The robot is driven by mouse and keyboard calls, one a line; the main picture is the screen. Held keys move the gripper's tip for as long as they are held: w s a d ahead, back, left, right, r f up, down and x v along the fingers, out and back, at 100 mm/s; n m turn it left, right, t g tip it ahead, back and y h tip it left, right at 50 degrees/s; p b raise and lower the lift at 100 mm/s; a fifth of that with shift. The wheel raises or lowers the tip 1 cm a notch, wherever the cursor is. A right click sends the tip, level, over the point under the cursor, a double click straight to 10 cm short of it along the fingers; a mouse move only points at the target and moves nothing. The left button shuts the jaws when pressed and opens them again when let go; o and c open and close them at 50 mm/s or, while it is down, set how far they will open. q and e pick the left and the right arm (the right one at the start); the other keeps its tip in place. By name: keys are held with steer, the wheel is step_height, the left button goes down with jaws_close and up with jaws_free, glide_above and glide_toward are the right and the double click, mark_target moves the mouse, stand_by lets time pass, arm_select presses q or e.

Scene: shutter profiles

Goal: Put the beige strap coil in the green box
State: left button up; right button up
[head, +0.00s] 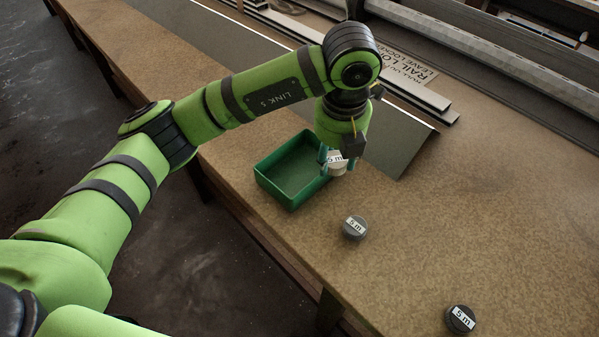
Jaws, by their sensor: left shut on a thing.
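The beige strap coil (338,168), with a white "5 m" label, is between the fingers of my left gripper (338,163). The gripper is shut on it and points down at the right end of the green box. The green box (291,202) is open-topped and stands near the table's front edge. Its visible floor looks empty; its right end is partly hidden by the gripper. Whether the coil touches the box rim I cannot tell. My right gripper is not in view.
A grey coil (355,228) lies right of the box, and a darker coil (460,319) lies nearer the front; both carry "5 m" labels. A grey sheet (402,140) and metal profiles (480,50) lie behind. The brown tabletop (500,220) at right is clear.

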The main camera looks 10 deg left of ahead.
arm_select(q)
steer(key=d+n, duration=0.3)
steer(key=n, duration=0.3)
steer(key=n+p, duration=0.1)
steer(key=p, duration=0.2)
glide_above(299, 174)
steer(key=shift+y, duration=0.3)
step_height(299, 174, down, 6)
steer(key=shift+s+d+f, duration=0.1)
step_height(299, 174, down, 3)
steer(key=shift+g+p, duration=0.3)
steer(key=shift+p, duration=0.25)
steer(key=shift+f, duration=0.55)
steer(key=shift+f, duration=0.1)
steer(key=o, duration=1.1)
steer(key=shift+o, duration=0.2)
